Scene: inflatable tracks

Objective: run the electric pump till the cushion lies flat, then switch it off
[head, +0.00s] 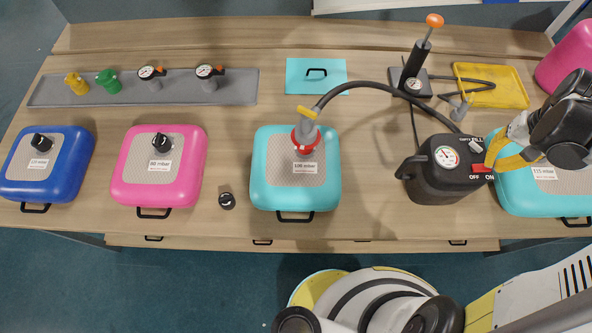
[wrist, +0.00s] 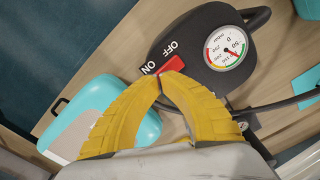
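The black electric pump (head: 425,184) stands right of centre on the bench, with a round gauge (head: 446,156), a small lever (head: 475,146) near a FILL label, and a red switch (head: 482,169) above OFF and ON labels. A grey hose (head: 371,85) runs from the pump to a red-ringed valve (head: 305,138) on the turquoise cushion (head: 262,178), which looks puffed up. My gripper (wrist: 160,78) has its yellow fingertips together, right at the red switch (wrist: 173,64); contact is unclear. The switch's position cannot be told. The gauge also shows in the wrist view (wrist: 226,48).
Blue (head: 72,163) and pink (head: 192,185) cushions stand left; another turquoise cushion (head: 515,196) lies partly under my arm. A hand pump (head: 415,66), yellow tray (head: 505,88) and turquoise mat (head: 300,82) lie behind. A black cap (head: 227,200) sits by the cushion. Valve fittings stand on a grey rack (head: 235,88).

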